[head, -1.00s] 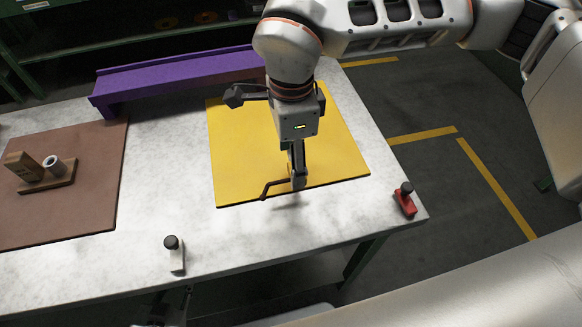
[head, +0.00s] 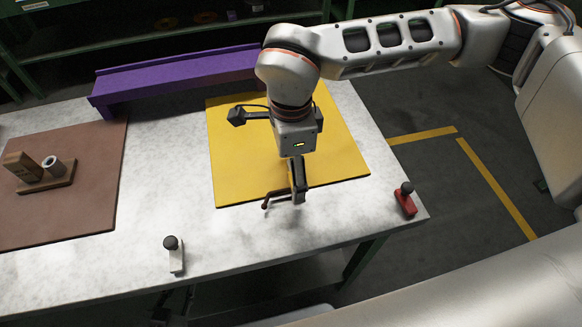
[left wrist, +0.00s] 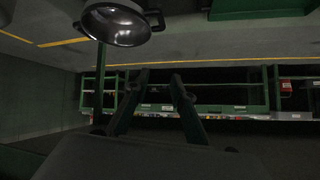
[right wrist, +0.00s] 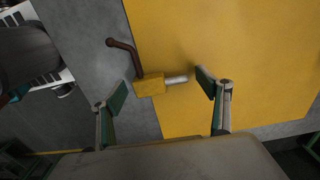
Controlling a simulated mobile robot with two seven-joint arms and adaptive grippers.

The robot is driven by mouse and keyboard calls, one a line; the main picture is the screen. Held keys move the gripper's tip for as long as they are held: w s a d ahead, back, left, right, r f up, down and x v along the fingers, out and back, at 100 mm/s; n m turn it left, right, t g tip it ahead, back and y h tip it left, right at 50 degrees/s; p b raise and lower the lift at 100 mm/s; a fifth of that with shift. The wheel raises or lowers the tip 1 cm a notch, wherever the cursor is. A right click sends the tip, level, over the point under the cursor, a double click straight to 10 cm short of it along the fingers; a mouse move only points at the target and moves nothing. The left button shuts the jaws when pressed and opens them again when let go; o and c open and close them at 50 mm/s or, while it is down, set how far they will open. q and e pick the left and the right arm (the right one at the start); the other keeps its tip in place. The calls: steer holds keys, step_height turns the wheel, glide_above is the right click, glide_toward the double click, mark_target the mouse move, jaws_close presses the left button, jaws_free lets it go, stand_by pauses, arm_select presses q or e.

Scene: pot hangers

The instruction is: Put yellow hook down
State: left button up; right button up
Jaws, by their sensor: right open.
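The yellow hook (right wrist: 150,84) has a yellow block, a silver peg and a bent dark brown arm. In the right wrist view it lies between the spread fingers of my right gripper (right wrist: 160,92), touching neither, at the edge of the yellow mat (right wrist: 225,40). In the head view only its brown arm (head: 279,197) shows clearly, beside my right gripper (head: 298,196) at the mat's front edge. Whether it rests fully on the surface is hard to tell. My left gripper (left wrist: 157,77) has its fingers apart with nothing between them, away from the table.
A white hook (head: 175,255) and a red hook (head: 404,200) stand near the table's front edge. A brown mat (head: 75,215) with a wooden holder (head: 48,180) is at left. A purple stand (head: 180,78) is behind. A metal pot (left wrist: 117,22) shows in the left wrist view.

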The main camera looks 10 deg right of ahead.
mark_target(290, 173)
step_height(290, 173, up, 7)
steer(key=shift+w+a+r+p, duration=0.15)
steer(key=shift+p, duration=0.25)
steer(key=shift+r, duration=0.1)
stand_by(0.4)
